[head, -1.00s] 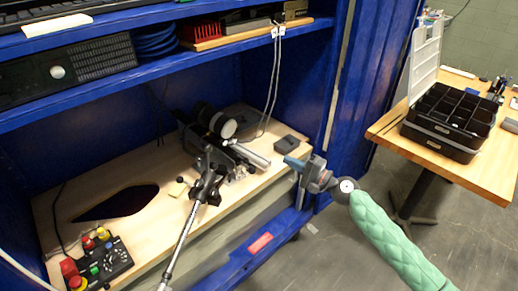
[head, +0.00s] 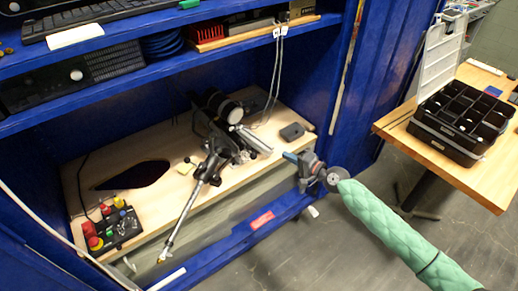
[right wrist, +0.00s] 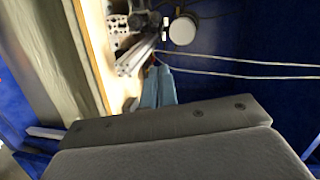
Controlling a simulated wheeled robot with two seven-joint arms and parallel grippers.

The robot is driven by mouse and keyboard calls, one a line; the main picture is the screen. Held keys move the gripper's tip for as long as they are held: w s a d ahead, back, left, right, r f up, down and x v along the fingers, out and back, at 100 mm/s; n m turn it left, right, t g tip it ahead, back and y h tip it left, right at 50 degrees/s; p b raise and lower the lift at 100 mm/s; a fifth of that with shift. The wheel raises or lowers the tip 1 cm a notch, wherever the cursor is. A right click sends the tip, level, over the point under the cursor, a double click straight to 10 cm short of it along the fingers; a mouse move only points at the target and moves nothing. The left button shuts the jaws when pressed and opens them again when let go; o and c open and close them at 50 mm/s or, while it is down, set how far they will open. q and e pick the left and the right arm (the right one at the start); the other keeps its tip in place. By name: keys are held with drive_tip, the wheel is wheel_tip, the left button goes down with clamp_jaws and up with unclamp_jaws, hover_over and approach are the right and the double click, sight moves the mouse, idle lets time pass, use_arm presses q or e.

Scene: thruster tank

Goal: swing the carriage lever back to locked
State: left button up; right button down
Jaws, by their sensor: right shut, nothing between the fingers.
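The apparatus with the carriage (head: 222,132) sits on the wooden board inside the blue cabinet. It has a black cylinder with a pale end, a silver tube (head: 252,140) pointing right, and a long metal rod (head: 188,218) slanting toward the front. I cannot tell which part is the lever. My right gripper (head: 287,156) has blue fingers, shut and empty, just right of the silver tube's end. In the right wrist view its fingers (right wrist: 158,87) point at the apparatus, close to a silver bar (right wrist: 136,55); contact cannot be told. My left gripper is out of view.
A dark block (head: 292,132) lies on the board behind my right gripper. A control box with coloured buttons (head: 118,228) stands at the board's front left. A shelf (head: 150,88) hangs above. Thin cables run down near the apparatus. A side table (head: 492,178) holds a black organizer (head: 462,120).

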drive_tip(key=p, duration=0.3)
approach(244, 144)
drive_tip(key=w+d, duration=0.2)
drive_tip(key=w, duration=0.1)
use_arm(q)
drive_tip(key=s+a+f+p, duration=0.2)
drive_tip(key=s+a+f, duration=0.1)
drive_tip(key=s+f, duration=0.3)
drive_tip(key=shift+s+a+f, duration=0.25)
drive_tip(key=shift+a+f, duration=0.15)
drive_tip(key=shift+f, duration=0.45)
use_arm(e)
drive_tip(key=shift+a+f, duration=0.1)
drive_tip(key=shift+a, duration=0.75)
drive_tip(key=shift+a+f, duration=0.15)
drive_tip(key=shift+a, duration=0.7)
drive_tip(key=shift+a, duration=0.1)
